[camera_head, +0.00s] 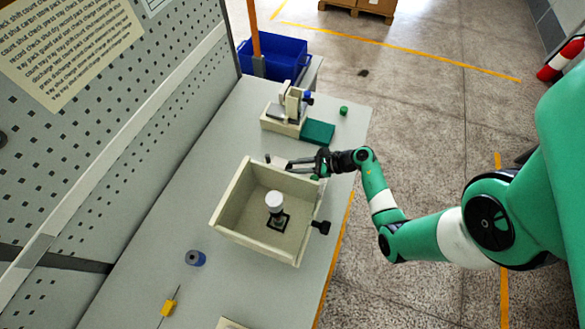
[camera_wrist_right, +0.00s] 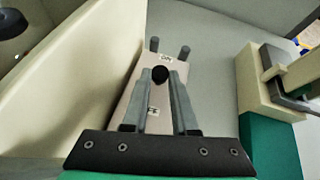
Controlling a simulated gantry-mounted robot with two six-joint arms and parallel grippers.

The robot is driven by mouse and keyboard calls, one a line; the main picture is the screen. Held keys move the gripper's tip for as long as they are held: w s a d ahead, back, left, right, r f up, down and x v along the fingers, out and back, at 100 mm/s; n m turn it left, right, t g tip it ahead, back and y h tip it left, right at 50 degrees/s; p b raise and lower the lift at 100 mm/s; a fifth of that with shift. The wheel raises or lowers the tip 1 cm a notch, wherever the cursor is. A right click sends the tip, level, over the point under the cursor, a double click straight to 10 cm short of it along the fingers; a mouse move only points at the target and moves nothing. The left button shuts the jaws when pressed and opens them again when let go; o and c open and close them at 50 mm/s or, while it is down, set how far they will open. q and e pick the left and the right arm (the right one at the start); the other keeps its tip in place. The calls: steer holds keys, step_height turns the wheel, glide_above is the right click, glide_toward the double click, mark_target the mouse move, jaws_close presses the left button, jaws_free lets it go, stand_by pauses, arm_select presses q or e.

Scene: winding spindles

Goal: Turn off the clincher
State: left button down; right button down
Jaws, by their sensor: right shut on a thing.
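My right gripper (camera_head: 292,164) reaches in from the right, over the far rim of a cream open box. In the right wrist view its two grey fingers (camera_wrist_right: 160,78) are shut on a small black knob (camera_wrist_right: 160,73). The knob is on a narrow grey unit (camera_wrist_right: 142,85) with a small label and two dark posts at its far end. I cannot tell for certain that this unit is the clincher. In the head view the gripper and the box wall mostly hide it. My left gripper is not in view.
The cream box (camera_head: 232,194) holds a white-topped spindle (camera_head: 275,201) and has a black knob (camera_head: 321,227) outside. Beyond stand a cream-based device (camera_head: 285,126) and a green block (camera_head: 318,132). A blue bin (camera_head: 273,56) is farther back. A blue roll (camera_head: 195,258) and yellow-handled tool (camera_head: 168,308) lie nearer.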

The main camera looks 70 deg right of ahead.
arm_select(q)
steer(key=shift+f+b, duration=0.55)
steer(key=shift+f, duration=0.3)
arm_select(e)
steer(key=shift+s+f+t, duration=0.15)
steer(key=shift+s+t, duration=0.1)
steer(key=shift+t, duration=0.15)
steer(key=c, duration=0.7)
jaws_free()
steer(key=p+v, duration=0.1)
steer(key=v, duration=1)
steer(key=shift+s, duration=0.3)
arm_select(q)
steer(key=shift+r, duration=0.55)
